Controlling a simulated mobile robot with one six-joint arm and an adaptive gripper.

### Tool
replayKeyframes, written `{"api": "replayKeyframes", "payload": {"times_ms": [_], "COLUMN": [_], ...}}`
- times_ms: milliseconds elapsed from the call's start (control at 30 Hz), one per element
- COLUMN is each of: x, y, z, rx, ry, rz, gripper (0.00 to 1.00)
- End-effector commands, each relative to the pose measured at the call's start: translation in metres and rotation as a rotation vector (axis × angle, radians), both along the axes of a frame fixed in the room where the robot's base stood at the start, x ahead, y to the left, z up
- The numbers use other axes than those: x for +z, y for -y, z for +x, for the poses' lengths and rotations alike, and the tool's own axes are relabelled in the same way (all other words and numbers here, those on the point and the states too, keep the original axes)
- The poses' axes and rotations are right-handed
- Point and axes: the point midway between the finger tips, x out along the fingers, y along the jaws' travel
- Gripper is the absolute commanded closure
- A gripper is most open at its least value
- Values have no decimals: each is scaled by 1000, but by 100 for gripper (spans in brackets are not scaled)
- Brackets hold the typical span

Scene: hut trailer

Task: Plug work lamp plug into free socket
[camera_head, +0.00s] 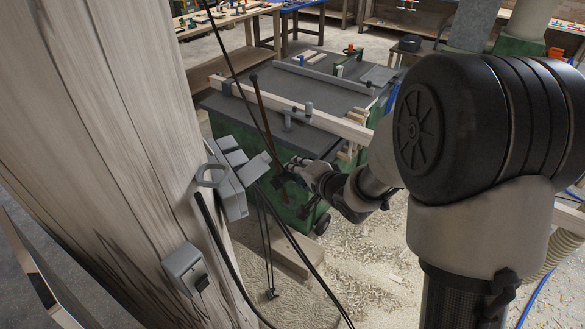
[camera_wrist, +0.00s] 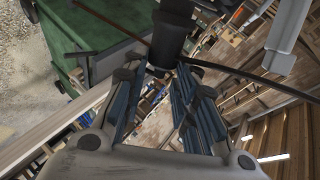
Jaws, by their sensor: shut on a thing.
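A grey socket box (camera_head: 232,192) with several raised lids is fixed to the pale wooden post, left of my gripper (camera_head: 292,172). In the wrist view my gripper (camera_wrist: 163,72) is shut on a dark cylindrical plug (camera_wrist: 173,38), held at the fingertips with a black cable beside it. In the head view the plug is hard to make out against the fingers. My gripper is apart from the box, with a small gap. The socket openings are turned away or too small to see. A grey part shows at the upper right of the wrist view, probably the box.
A lower grey box (camera_head: 184,268) on the post (camera_head: 110,110) has a black plug in it. Black cables hang around the socket box, and a small dark thing (camera_head: 270,293) dangles below. A green machine table (camera_head: 350,80) stands behind my gripper. Wood shavings cover the floor.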

Motion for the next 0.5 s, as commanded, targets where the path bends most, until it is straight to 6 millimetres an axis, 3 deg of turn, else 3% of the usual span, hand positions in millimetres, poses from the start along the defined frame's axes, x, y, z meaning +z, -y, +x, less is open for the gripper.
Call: {"api": "replayKeyframes", "payload": {"times_ms": [233, 500], "x": [-2, -4], "y": [-12, -14], "z": [-6, -7], "rx": [-61, -82], "ry": [-145, -171], "rz": [242, 297], "gripper": [98, 98]}}
